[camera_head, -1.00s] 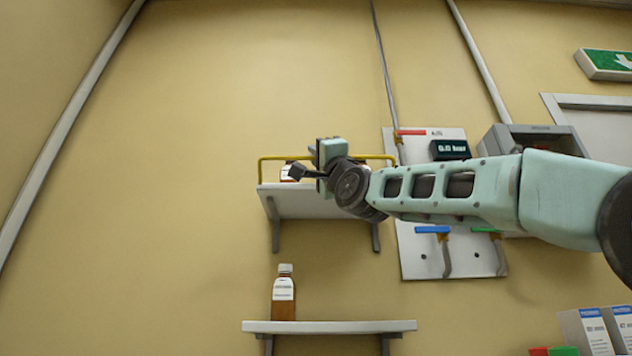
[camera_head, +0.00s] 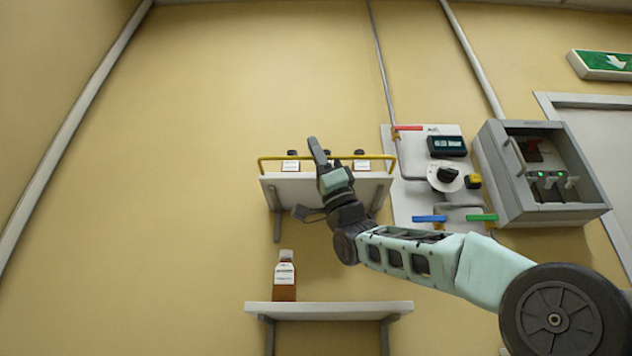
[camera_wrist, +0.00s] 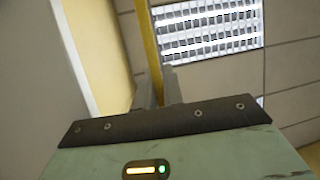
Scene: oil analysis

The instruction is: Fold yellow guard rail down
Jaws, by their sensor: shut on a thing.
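The yellow guard rail (camera_head: 280,158) runs along the front of the upper wall shelf (camera_head: 285,188), slightly above its front edge. My gripper (camera_head: 318,155) reaches up from below in front of the shelf, near the middle of the rail. In the wrist view the yellow bar (camera_wrist: 148,45) passes between the two fingers (camera_wrist: 158,90), and they are shut on it. Part of the rail is hidden behind my gripper in the head view.
Brown bottles with white labels (camera_head: 290,163) stand on the upper shelf behind the rail. Another bottle (camera_head: 285,278) stands on the lower shelf (camera_head: 330,312). A valve panel (camera_head: 410,200) and a grey box (camera_head: 540,175) are on the wall to the right.

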